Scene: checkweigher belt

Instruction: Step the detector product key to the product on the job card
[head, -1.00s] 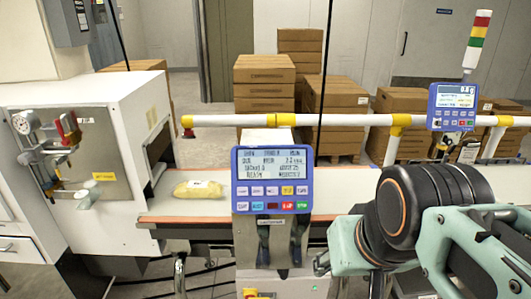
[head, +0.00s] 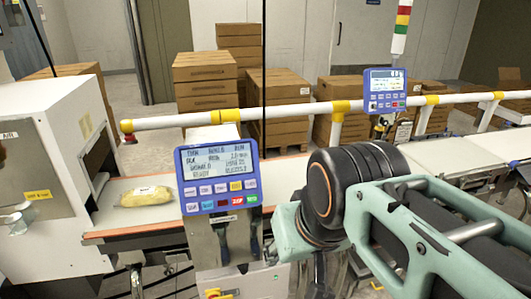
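The detector panel (head: 218,175) is a blue box with a lit screen (head: 217,161) and two rows of coloured keys (head: 221,194), standing in front of the belt left of centre. The screen text is too small to read surely, and I cannot tell which key is the product key. My arm comes in from the right, its dark round joint (head: 345,190) to the right of the panel and apart from it. My gripper does not show. I cannot make out a job card.
A yellow bagged product (head: 147,196) lies on the belt (head: 117,222) left of the panel, near the white machine housing (head: 50,150). A white and yellow rail (head: 285,111) runs behind the belt. A second blue panel (head: 386,90) is mounted on it. Cardboard boxes (head: 205,80) stand behind.

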